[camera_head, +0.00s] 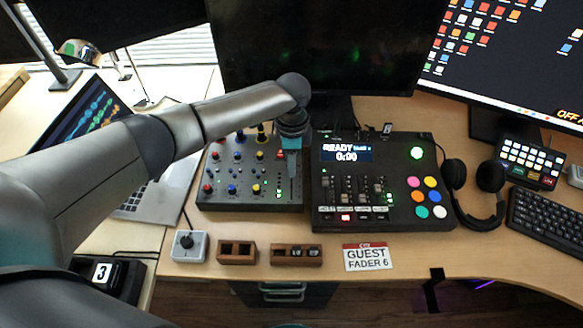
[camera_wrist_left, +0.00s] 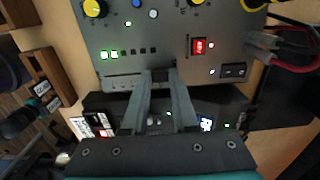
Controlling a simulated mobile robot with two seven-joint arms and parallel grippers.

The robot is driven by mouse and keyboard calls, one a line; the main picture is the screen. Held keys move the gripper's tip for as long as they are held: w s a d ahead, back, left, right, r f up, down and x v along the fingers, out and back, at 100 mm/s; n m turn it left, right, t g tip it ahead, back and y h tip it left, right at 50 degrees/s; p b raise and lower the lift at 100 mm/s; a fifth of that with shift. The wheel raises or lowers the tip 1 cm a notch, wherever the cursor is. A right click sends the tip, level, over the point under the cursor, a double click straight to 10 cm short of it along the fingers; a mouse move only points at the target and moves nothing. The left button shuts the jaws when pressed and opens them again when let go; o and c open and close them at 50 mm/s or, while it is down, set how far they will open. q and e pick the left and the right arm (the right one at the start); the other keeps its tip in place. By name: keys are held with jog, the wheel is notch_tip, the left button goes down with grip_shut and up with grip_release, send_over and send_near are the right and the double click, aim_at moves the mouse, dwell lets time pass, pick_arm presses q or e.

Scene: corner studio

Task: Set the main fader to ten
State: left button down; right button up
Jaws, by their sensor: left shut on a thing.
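The grey mixer (camera_head: 228,178) with coloured knobs lies on the desk, left of the black console. My left gripper (camera_head: 291,176) reaches down onto the mixer's right edge strip. In the left wrist view its two fingers (camera_wrist_left: 159,76) come together on a small dark piece over the fader slot (camera_wrist_left: 122,82), which I take to be the main fader's cap. The fingers hide most of the cap, so its exact setting cannot be read. Beside the slot a row of small lamps (camera_wrist_left: 115,55) shows a few lit green. My right gripper is not in view.
The black console (camera_head: 325,218) with its own faders and coloured buttons stands close on the right. A card reading "GUEST FADER 6" (camera_head: 367,257) lies in front. Cables (camera_wrist_left: 292,36) and a lit red switch (camera_wrist_left: 199,46) are near the mixer's back end. Headphones (camera_head: 478,222) lie farther right.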

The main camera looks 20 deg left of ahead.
pick_arm(q)
jog(key=shift+w+r, duration=0.1)
jog(key=shift+w, duration=0.1)
jog(key=c, duration=0.7)
grip_release()
notch_tip(320, 180, up, 15)
jog(key=p, duration=0.4)
jog(key=shift+r, duration=0.1)
